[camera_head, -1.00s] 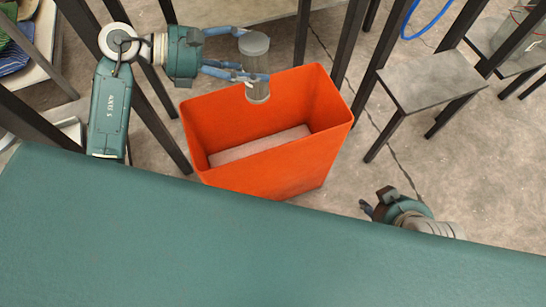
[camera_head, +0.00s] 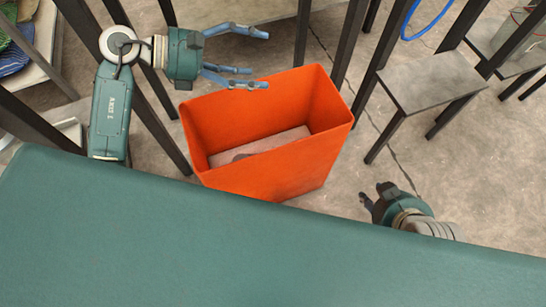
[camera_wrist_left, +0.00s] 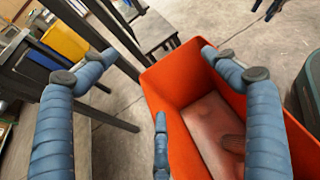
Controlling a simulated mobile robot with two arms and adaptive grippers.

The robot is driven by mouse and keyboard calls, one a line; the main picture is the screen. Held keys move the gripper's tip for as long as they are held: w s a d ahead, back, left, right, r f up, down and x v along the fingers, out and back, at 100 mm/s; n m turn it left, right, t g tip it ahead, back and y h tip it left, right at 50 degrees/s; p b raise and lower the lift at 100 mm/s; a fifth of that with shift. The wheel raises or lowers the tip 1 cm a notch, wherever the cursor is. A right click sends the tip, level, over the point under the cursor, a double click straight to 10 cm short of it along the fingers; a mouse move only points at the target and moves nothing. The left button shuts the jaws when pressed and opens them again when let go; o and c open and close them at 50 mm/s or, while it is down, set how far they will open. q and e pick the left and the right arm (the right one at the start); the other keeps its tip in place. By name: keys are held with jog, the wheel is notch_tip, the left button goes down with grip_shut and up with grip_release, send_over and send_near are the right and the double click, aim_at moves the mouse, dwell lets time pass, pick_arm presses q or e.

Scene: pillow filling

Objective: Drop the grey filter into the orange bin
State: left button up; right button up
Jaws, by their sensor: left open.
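The orange bin (camera_head: 265,170) stands on the floor beyond the green surface, its open top facing up. The grey filter (camera_wrist_left: 233,143) lies inside on the bin's bottom in the left wrist view. In the head view only a small dark part of it (camera_head: 241,157) shows above the bin's near wall. My left gripper (camera_head: 258,58) is open and empty above the bin's far left rim, its blue fingers spread; they also show in the left wrist view (camera_wrist_left: 160,88). My right gripper (camera_head: 374,195) is low at the right, apart from the bin, and its finger opening is unclear.
A green surface (camera_head: 200,245) fills the front. A grey stool (camera_head: 433,80) with dark legs stands at the right. Dark frame legs stand behind and left of the bin. A yellow bin (camera_wrist_left: 65,42) is in the left wrist view. Bare concrete floor lies right of the orange bin.

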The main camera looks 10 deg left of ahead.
pick_arm(q)
jog(key=v, duration=0.7)
jog(key=shift+a, duration=0.2)
jog(key=shift+s, duration=0.1)
